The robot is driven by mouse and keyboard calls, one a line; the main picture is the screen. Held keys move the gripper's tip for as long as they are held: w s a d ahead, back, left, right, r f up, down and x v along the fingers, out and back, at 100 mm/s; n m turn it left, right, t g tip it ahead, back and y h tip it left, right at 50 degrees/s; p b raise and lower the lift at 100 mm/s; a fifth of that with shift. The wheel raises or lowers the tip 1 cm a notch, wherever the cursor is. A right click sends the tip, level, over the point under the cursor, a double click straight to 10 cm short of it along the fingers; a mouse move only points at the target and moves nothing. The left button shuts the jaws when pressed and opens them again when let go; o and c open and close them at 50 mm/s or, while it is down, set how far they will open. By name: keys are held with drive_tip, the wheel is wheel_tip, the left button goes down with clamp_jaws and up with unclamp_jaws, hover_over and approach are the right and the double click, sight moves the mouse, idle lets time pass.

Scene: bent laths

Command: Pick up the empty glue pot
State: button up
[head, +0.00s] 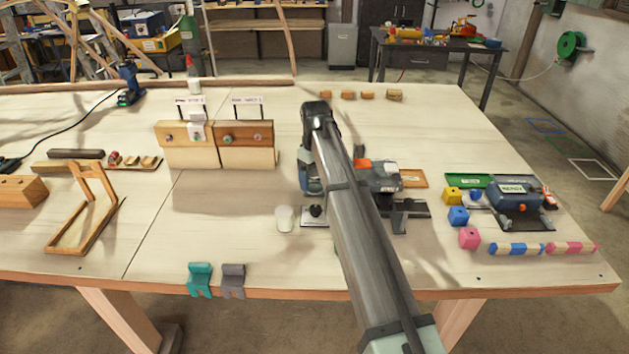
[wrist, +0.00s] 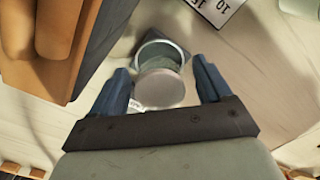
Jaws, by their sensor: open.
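In the wrist view a round, open pot (wrist: 162,55) with a pale teal rim shows between and just beyond my fingers; it looks empty. A dull grey-pink disc (wrist: 160,88) overlaps its near side; I cannot tell whether it is part of the pot. My gripper (wrist: 162,88) is open, one blue finger on each side, with nothing clasped. In the head view my gripper (head: 311,188) points down over the middle of the bench, and the pot there is hidden or cannot be made out.
A white cup (head: 284,218) stands left of a small plate with a black knob (head: 316,211). A grey tool with an orange part (head: 380,175) lies right of my gripper. In the wrist view a brown wooden piece (wrist: 60,40) is close on the left.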

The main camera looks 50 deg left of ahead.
drive_tip(key=shift+c, duration=0.3)
drive_tip(key=c, duration=1)
drive_tip(key=shift+c, duration=0.2)
